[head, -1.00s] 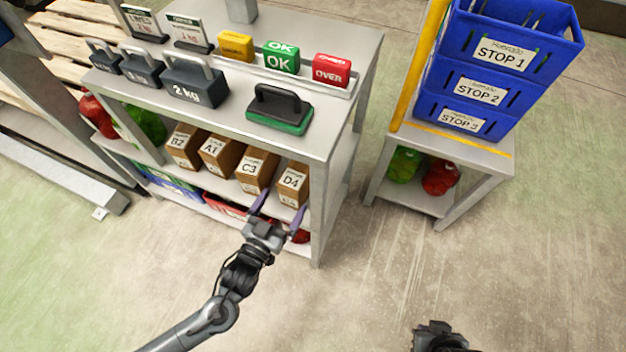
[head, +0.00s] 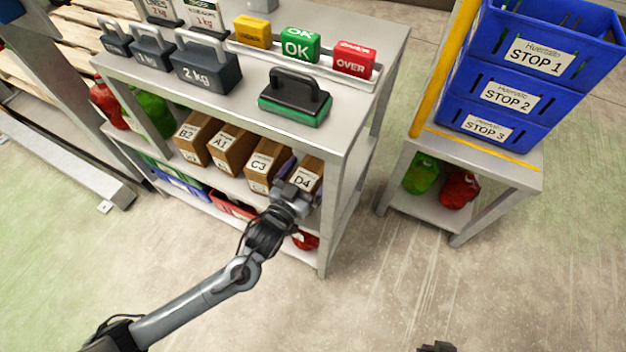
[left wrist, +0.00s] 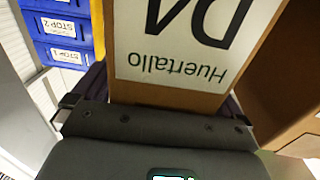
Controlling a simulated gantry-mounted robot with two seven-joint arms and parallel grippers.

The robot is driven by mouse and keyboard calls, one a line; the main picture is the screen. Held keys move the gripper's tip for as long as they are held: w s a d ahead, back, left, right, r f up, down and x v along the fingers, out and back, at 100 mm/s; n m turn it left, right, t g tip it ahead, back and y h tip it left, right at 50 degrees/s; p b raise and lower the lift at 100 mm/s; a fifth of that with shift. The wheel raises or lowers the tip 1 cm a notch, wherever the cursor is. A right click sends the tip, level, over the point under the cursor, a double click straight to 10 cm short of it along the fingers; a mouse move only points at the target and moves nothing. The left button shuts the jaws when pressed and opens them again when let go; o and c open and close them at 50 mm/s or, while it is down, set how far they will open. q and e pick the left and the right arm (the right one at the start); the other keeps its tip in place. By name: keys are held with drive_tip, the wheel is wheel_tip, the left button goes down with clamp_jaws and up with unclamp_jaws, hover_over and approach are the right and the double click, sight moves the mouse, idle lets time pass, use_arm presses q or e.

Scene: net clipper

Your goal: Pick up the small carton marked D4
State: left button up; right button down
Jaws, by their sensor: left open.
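The small carton marked D4 (head: 309,168) stands at the right end of a row of brown cartons on the shelf. My left gripper (head: 300,184) is open at its front, with one purple finger showing in the gap between C3 and D4. In the left wrist view the carton's white label (left wrist: 180,45) is upside down and close, reading D4 and Huertallo. The carton lies between the two fingers there, and I cannot tell whether they touch it. Only a dark sliver of what looks like my right gripper (head: 437,347) shows at the bottom edge.
Carton C3 (head: 265,163) stands close left of D4, with A1 (head: 231,148) and B2 (head: 196,136) beyond. The tabletop (head: 345,112) overhangs the shelf, and a table leg (head: 328,225) stands to the right. Blue STOP bins (head: 500,100) stand on a separate stand.

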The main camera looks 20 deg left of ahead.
use_arm(q)
drive_tip(key=shift+s, duration=0.1)
drive_tip(key=shift+c, duration=0.2)
clamp_jaws()
drive_tip(key=shift+r, duration=0.25)
